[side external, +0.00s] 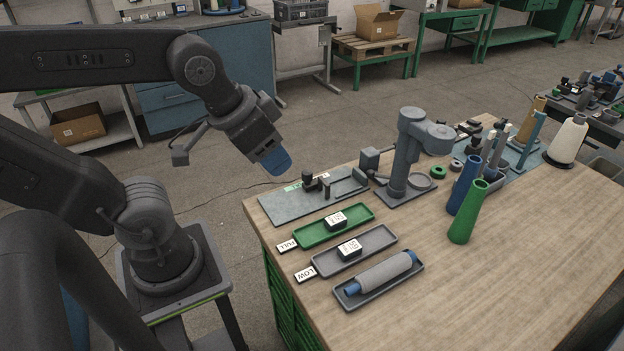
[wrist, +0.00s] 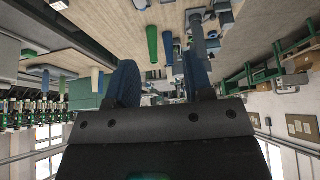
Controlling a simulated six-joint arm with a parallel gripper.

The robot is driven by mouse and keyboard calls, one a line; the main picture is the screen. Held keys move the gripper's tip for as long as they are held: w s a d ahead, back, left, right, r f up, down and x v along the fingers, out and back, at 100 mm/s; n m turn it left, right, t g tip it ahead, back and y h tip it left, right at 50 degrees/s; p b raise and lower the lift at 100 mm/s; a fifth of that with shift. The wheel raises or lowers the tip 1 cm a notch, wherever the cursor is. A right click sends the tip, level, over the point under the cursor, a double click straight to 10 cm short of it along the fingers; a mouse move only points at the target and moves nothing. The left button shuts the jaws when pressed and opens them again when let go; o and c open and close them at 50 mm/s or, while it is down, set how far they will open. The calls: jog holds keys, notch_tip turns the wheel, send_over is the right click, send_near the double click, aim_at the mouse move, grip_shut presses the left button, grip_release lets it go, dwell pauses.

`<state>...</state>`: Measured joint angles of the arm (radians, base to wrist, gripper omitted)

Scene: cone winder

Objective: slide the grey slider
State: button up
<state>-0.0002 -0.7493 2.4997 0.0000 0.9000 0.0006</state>
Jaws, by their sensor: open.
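My gripper (side external: 274,160) hangs in the air left of the workbench, with blue fingers pointing down to the right. In the wrist view its two blue fingers (wrist: 160,78) stand apart with nothing between them. A grey winder-like stand (side external: 403,160) is right of the plate. I cannot tell for sure which part is the grey slider; it may be among the pieces on the plate. My gripper touches none of these.
A green tray (side external: 312,239) and a grey tray (side external: 330,267) each hold a labelled dark block. Another tray (side external: 349,305) holds a grey roll. Green (side external: 468,213) and blue cones stand to the right. The right front of the bench is clear.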

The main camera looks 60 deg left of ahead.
jog(key=shift+o, duration=0.8)
jog(key=shift+w+a+r, duration=0.1)
jog(key=shift+w+a, duration=0.05)
jog(key=shift+w, duration=0.15)
jog(key=shift+o, duration=0.3)
jog(key=w+a+g, duration=0.1)
jog(key=w+a, duration=0.4)
jog(key=w, duration=0.4)
jog(key=shift+a+m+g+y, duration=0.2)
jog(key=shift+m+g+y, duration=0.2)
jog(key=m+g, duration=0.2)
jog(key=g, duration=0.2)
send_over(306, 172)
notch_tip(306, 172, down, 18)
jog(key=f, duration=0.1)
jog(key=shift+h, duration=0.4)
notch_tip(306, 172, down, 13)
jog(key=shift+w+f, duration=0.1)
jog(key=shift+f, duration=0.1)
grip_shut()
